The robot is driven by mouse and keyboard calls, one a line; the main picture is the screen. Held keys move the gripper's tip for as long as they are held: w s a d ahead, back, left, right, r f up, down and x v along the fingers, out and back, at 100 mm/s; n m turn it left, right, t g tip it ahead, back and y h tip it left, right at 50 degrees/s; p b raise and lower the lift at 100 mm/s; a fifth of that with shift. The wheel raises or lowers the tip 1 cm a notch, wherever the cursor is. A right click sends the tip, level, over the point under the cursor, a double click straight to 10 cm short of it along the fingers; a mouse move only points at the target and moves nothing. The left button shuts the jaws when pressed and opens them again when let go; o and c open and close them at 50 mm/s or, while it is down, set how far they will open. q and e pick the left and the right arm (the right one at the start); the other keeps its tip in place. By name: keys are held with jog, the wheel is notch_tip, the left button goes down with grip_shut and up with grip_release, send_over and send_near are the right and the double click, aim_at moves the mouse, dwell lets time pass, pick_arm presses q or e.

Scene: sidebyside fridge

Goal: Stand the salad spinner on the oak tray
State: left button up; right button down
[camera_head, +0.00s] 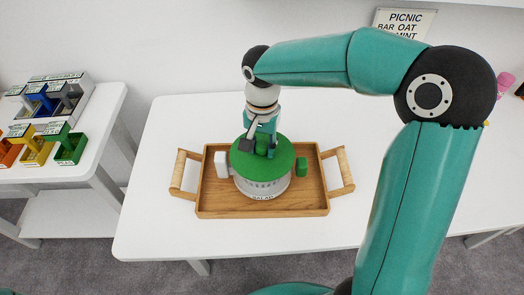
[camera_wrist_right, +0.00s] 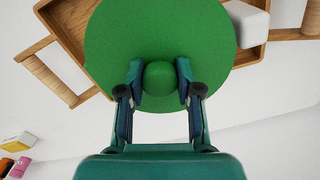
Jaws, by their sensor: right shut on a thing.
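The salad spinner (camera_head: 262,187) has a round green lid and a pale slotted body; it is upright inside the outline of the oak tray (camera_head: 262,212). I cannot tell whether its base touches the tray floor. My right gripper (camera_head: 259,147) comes down from above and is shut on the green knob in the middle of the lid. In the right wrist view the two fingers (camera_wrist_right: 160,83) flank the knob, and the lid (camera_wrist_right: 115,45) hides the body and much of the tray (camera_wrist_right: 70,25). My left gripper is not in view.
The white table (camera_head: 150,215) is clear around the tray. A side table (camera_head: 75,175) with coloured bins stands at the left.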

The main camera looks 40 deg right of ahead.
jog(key=shift+f, duration=1.15)
jog(key=c, duration=0.8)
grip_release()
jog(key=shift+f, duration=0.1)
notch_tip(320, 180, up, 12)
jog(key=shift+r+p, duration=0.15)
jog(key=shift+p, duration=0.2)
